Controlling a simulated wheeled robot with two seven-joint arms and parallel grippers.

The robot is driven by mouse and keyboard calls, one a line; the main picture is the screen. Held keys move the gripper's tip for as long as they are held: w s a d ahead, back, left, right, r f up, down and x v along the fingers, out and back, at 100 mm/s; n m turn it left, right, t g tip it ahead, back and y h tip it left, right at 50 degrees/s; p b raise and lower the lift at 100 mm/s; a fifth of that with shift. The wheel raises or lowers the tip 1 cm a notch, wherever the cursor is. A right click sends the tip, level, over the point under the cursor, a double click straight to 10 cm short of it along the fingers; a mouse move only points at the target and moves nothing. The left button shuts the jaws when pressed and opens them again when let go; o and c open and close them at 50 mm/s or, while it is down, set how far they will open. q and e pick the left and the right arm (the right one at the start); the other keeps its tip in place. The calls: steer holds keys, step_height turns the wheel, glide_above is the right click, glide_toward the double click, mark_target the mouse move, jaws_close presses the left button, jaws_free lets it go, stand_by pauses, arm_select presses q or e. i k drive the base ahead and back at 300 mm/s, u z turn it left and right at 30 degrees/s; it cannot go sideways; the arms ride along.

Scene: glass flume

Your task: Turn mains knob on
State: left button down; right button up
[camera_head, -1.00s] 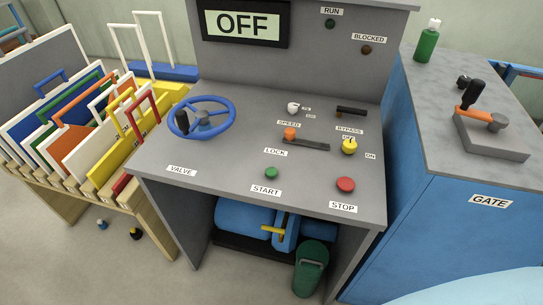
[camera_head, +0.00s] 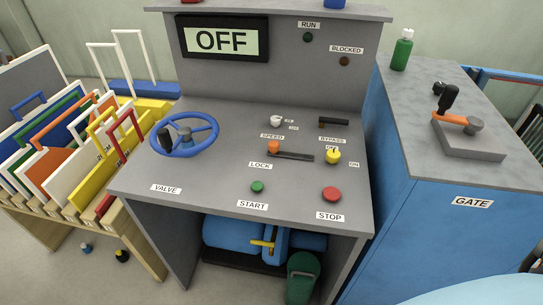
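The yellow knob (camera_head: 333,156) sits on the right side of the grey console top (camera_head: 225,165), between an OFF label behind it and an ON label (camera_head: 354,164) to its right. Its dark pointer mark seems to face the OFF label, but it is small. The display (camera_head: 221,40) on the console's upright panel reads OFF. The RUN lamp (camera_head: 308,37) and the BLOCKED lamp (camera_head: 345,61) look dark. Neither of my grippers is in view.
Near the knob are an orange lock slider (camera_head: 274,147), a white speed knob (camera_head: 276,120), a black bypass bar (camera_head: 333,122), a green start button (camera_head: 257,187) and a red stop button (camera_head: 331,194). A blue valve wheel (camera_head: 184,136) stands left; a gate lever (camera_head: 451,108) is right.

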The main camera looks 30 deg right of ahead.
mark_target(334, 155)
steer(key=z, duration=1.35)
steer(key=k, duration=1.3)
steer(key=u, duration=0.6)
steer(key=i, duration=1.3)
steer(key=z, duration=0.5)
